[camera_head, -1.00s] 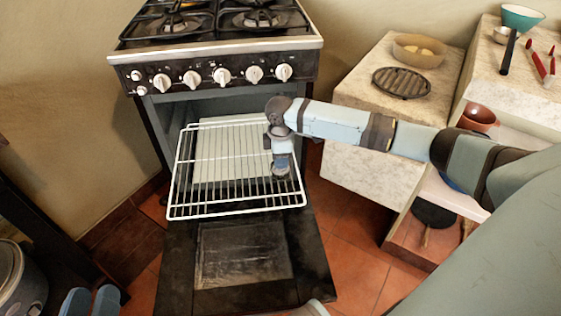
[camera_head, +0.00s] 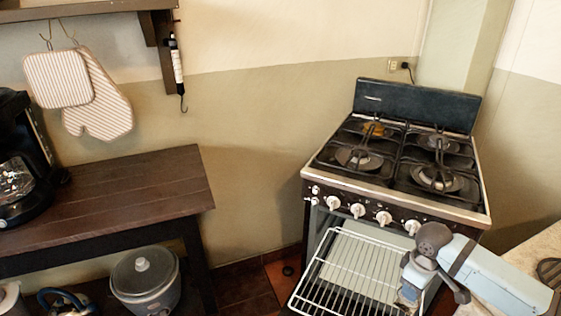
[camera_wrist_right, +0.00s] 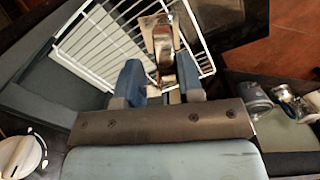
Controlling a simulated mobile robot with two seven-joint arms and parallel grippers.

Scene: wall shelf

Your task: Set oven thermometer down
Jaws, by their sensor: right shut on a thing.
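The oven thermometer (camera_wrist_right: 162,45) shows in the right wrist view as a shiny metal piece between the blue fingers of my right gripper (camera_wrist_right: 160,82), which is shut on it. It is over the white wire oven rack (camera_wrist_right: 98,45); I cannot tell whether it touches the wires. In the head view my right gripper (camera_head: 408,293) is at the right part of the pulled-out rack (camera_head: 345,268), in front of the oven. The thermometer cannot be made out there. My left gripper is not in view.
The stove (camera_head: 395,195) has several burners and a row of white knobs above the open oven. A dark wooden table (camera_head: 110,195) with a coffee maker (camera_head: 22,160) stands left, a pot (camera_head: 145,280) below it. Oven mitts (camera_head: 100,105) hang on the wall.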

